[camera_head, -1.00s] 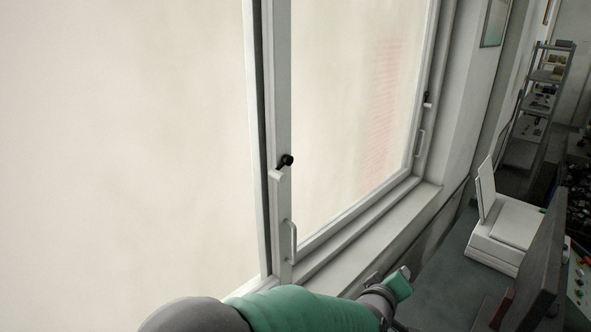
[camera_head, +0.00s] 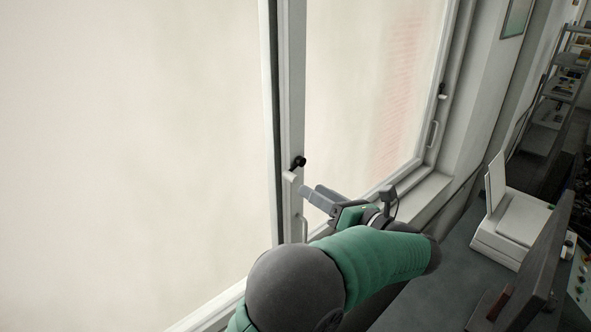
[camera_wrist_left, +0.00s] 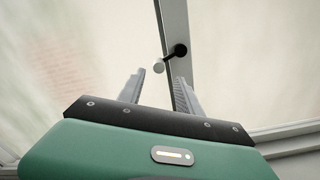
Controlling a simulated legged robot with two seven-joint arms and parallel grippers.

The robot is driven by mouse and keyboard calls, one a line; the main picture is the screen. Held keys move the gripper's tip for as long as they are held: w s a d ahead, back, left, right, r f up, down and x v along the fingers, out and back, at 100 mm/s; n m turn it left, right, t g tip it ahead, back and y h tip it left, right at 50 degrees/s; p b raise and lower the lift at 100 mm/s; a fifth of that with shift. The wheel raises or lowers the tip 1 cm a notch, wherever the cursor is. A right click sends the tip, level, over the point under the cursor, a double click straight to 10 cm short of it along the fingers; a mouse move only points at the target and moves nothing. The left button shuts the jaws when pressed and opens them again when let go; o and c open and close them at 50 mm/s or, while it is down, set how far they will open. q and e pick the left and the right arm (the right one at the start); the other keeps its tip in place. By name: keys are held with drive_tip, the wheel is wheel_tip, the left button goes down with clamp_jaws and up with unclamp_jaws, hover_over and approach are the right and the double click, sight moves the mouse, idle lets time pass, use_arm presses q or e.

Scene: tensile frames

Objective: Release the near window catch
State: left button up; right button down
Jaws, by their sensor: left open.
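The near window catch (camera_head: 297,164) has a black round pivot and a short lever with a pale end, on the white upright of the window frame. It also shows in the left wrist view (camera_wrist_left: 180,51), where the lever's pale tip lies just beyond the fingertips, about between them. My left gripper (camera_head: 307,192) is open, a little below and right of the catch in the head view. In the left wrist view both fingers (camera_wrist_left: 160,76) show with nothing held between them. I cannot tell whether they touch the lever. My right gripper is not in view.
A second catch (camera_head: 443,91) sits on the far window upright. A pale pull handle (camera_head: 434,134) is below it. A white machine with a raised lid (camera_head: 508,225) and a dark panel (camera_head: 545,265) stand at the right. Shelves (camera_head: 566,80) are farther back.

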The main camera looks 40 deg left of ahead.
sight(296, 181)
use_arm(q)
drive_tip(key=a+p, duration=0.1)
drive_tip(key=a, duration=0.2)
drive_tip(key=a+p, duration=0.1)
drive_tip(key=a, duration=0.2)
drive_tip(key=shift+w+a+r+p, duration=0.15)
drive_tip(key=shift+w+a+p, duration=0.05)
drive_tip(key=shift+a+p, duration=0.15)
drive_tip(key=shift+a, duration=0.25)
drive_tip(key=shift+w, duration=0.1)
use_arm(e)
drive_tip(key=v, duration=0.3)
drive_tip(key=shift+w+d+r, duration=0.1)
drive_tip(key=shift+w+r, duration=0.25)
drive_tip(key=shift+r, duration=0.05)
